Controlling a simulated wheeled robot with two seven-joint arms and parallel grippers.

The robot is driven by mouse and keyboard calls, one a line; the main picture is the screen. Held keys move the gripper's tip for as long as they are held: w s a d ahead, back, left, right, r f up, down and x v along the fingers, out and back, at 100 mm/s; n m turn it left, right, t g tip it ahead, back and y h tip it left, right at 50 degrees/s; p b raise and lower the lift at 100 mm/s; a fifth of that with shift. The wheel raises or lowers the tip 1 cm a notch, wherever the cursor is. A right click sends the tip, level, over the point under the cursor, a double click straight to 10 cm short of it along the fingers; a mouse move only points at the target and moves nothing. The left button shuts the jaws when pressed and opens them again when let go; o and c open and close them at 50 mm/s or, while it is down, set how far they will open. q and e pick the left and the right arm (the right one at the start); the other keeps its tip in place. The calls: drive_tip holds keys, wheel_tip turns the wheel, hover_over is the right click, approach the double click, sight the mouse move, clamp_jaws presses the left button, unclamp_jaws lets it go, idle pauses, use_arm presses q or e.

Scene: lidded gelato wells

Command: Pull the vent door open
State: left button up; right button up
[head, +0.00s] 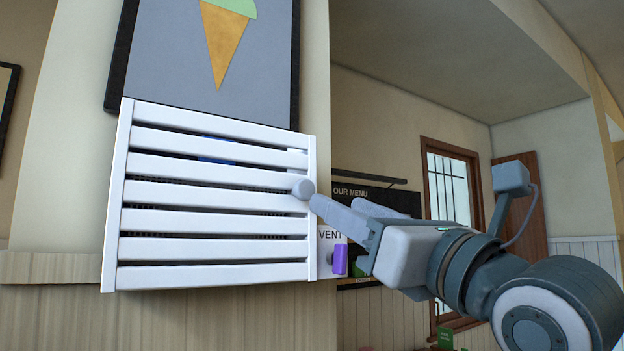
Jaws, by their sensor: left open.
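The vent door (205,222) is a white slatted panel on the wall, in the left half of the head view. A round pale knob (303,188) sits near its right edge. Something blue shows between the upper slats. I cannot tell whether the door is fully closed or slightly ajar. My left gripper (334,202) reaches in from the right side of the picture, with its fingers apart. One fingertip is just beside the knob, at its lower right; I cannot tell whether they touch. No grip on the knob shows. My right gripper is not in view.
A plate marked VENT (330,236) is right of the door, with a purple piece (340,260) below the lettering. A framed ice-cream picture (268,70) hangs above. A dark menu board (372,195) is behind my gripper. A window (449,190) is farther back.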

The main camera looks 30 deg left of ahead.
sight(307, 189)
use_arm(q)
drive_tip(key=p+x, duration=0.3)
drive_tip(key=x, duration=0.5)
drive_tip(key=shift+r, duration=0.15)
drive_tip(key=shift+w+a+p, duration=0.25)
drive_tip(key=shift+a+p, duration=0.1)
drive_tip(key=shift+a, duration=0.2)
drive_tip(key=shift+c, duration=0.6)
clamp_jaws()
